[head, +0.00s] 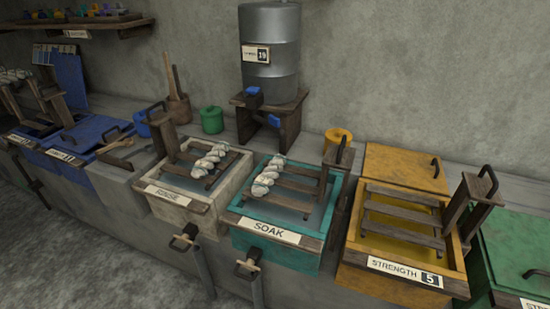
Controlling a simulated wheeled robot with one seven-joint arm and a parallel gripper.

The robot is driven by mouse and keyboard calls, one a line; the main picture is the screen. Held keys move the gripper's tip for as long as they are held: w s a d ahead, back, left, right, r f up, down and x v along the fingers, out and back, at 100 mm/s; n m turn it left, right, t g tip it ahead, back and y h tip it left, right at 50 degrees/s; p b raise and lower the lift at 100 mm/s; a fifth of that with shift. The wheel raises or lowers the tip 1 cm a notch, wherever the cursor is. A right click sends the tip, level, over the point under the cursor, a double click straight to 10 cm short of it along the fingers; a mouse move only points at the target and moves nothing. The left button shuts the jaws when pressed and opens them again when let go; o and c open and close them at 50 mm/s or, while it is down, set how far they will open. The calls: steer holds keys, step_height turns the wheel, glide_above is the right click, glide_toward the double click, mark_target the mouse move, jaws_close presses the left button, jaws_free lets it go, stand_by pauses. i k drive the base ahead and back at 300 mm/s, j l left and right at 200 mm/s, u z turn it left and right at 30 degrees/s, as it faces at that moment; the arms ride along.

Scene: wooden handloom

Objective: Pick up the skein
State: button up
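White twisted skeins show in several places in the head view. One skein (267,176) lies on the wooden slats of the teal vat labelled SOAK (234,216), at its back left. Another skein (208,158) lies on the slats of the pale vat labelled RINSE (152,183). More white bundles (14,76) sit on a rack at the far left. Which of these the task means, I cannot tell. My gripper is not in view.
A yellow vat labelled STRENGTH 5 (355,253) stands to the right, its slats bare. Upright wooden handles rise from the vats. A metal tank (270,40) on a wooden stand is behind. Taps (250,262) jut from the front. Grey floor (60,260) is clear at lower left.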

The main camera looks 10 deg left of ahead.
mark_target(260, 188)
steer(key=i+j+u, duration=0.1)
steer(key=i+u, duration=0.45)
steer(key=i, duration=0.15)
steer(key=i+j+u, duration=0.3)
steer(key=j, duration=0.15)
steer(key=i+j+u, duration=0.25)
steer(key=i+j, duration=0.15)
